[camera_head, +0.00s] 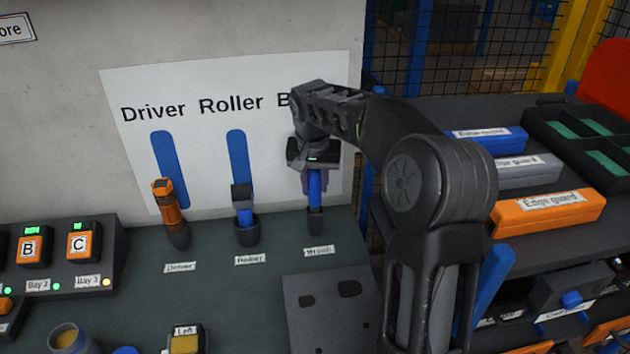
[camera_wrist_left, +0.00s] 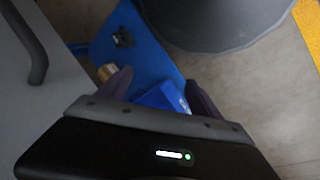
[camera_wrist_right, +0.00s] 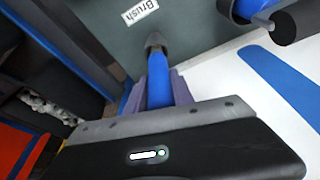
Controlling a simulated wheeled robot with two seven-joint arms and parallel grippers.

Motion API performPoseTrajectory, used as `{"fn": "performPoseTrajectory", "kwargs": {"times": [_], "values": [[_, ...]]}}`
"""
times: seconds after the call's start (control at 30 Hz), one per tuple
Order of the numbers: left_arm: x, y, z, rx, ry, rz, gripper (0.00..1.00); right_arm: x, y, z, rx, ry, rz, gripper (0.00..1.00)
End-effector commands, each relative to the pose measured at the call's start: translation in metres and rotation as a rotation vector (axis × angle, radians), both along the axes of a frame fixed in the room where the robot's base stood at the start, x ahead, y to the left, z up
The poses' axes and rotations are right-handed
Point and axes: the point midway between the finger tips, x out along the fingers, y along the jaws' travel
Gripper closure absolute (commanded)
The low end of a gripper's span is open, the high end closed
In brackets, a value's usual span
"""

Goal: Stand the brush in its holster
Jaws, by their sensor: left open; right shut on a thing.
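The brush, a blue handle (camera_head: 314,186), stands about upright at the right of the board, below the heading that my arm partly covers. My right gripper (camera_head: 314,178) is shut on it from above. The brush's lower end meets the dark holster (camera_head: 315,222) and seems to be in its mouth; how deep I cannot tell. In the right wrist view the blue handle (camera_wrist_right: 159,80) lies between the fingers, in line with the dark holster (camera_wrist_right: 155,43). The brush's top is hidden by my gripper. My left gripper (camera_wrist_left: 160,95) is open, seen only in its wrist view.
An orange driver (camera_head: 166,202) and a blue roller (camera_head: 243,205) stand in holsters to the left. A grey plate (camera_head: 330,315) lies in front. A shelf with edge guards (camera_head: 548,208) is at right. Below my left gripper is a blue object (camera_wrist_left: 162,97).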

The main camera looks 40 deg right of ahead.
Motion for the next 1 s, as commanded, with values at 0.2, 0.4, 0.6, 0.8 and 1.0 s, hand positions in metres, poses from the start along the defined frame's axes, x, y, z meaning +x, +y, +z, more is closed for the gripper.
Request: {"fn": "performPoseTrajectory", "kwargs": {"times": [0.2,0.4,0.6,0.8,1.0], "values": [[0.001,0.0,-0.008,-0.002,-0.003,-0.001,0.25,0.0,0.0,-0.012,0.0,0.0,0.0,1.0],[0.001,0.0,-0.014,-0.002,-0.004,-0.001,0.25,0.0,0.0,-0.02,0.0,0.0,0.0,1.0],[0.001,0.0,-0.02,-0.002,-0.005,0.0,0.25,0.0,0.0,-0.029,0.0,0.0,0.0,1.0],[0.002,0.0,-0.026,-0.002,-0.005,0.0,0.25,0.0,0.0,-0.037,0.0,0.0,0.0,1.0],[0.002,0.0,-0.028,-0.002,-0.006,0.0,0.25,0.0,0.0,-0.039,0.0,0.0,0.0,1.0]]}}
